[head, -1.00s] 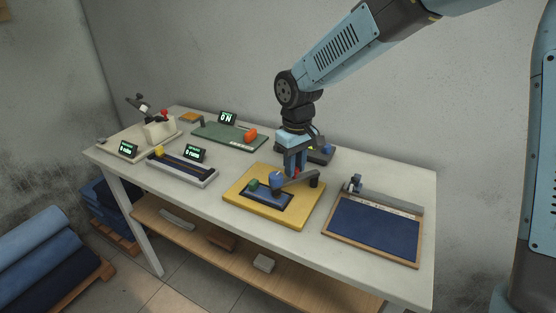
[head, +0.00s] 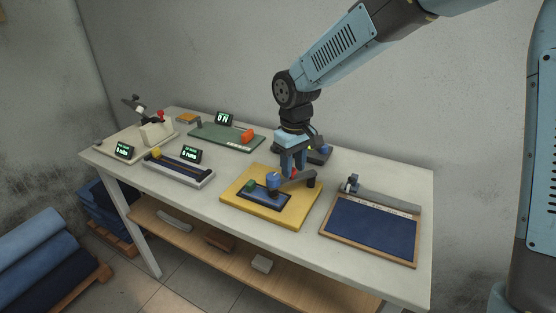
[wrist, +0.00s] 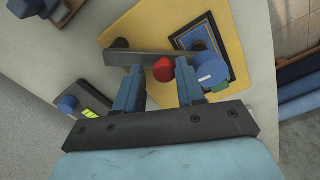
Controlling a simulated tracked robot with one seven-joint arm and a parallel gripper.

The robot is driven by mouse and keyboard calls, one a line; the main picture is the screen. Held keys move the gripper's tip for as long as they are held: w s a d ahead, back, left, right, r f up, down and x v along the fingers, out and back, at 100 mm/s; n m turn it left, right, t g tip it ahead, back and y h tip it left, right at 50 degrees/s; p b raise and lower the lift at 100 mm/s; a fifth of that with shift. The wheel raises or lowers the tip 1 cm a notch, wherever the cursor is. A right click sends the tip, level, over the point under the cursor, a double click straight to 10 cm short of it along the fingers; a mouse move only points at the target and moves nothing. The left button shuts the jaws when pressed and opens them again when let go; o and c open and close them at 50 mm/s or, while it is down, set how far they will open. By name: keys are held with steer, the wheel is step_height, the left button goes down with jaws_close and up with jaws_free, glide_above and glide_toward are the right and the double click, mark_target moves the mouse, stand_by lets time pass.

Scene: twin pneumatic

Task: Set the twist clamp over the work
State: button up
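The twist clamp has a grey swing arm (wrist: 135,58) on a yellow board (head: 240,205), with a blue cylindrical head (wrist: 208,68) at one end. The head is over or beside the edge of the dark blue framed work plate (head: 262,198); I cannot tell how close its underside is. A green piece (head: 250,185) sits near the head. My gripper (wrist: 160,85) points down over the clamp arm, its two blue fingers apart on either side of a red knob (wrist: 163,70). A small gap shows left of the knob; its right side is close to the other finger.
A framed blue tray (head: 372,228) lies to the right. A green board (head: 215,134) with an orange block and a display stands behind left. A grey slide fixture (head: 180,173) is left of the yellow board. A dark device (head: 318,155) stands behind my gripper.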

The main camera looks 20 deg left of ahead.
steer(key=shift+r, duration=0.1)
step_height(320, 180, up, 14)
steer(key=shift+f, duration=0.2)
stand_by(0.5)
steer(key=s+d+r+m+t, duration=0.1)
steer(key=s+d+r+m, duration=0.15)
steer(key=d, duration=0.85)
steer(key=s+d+r+m+t, duration=0.2)
steer(key=s+d+m, duration=0.1)
steer(key=d, duration=0.7)
steer(key=s+d+r+m+t, duration=0.1)
steer(key=s+d+r+m, duration=0.15)
steer(key=d, duration=0.85)
steer(key=s+d+f+m+t, duration=0.1)
steer(key=s+d+f+m, duration=0.2)
steer(key=s+d, duration=0.4)
steer(key=shift+s+d+m+t, duration=0.25)
steer(key=shift+d+m+t, duration=0.05)
steer(key=shift+d, duration=0.15)
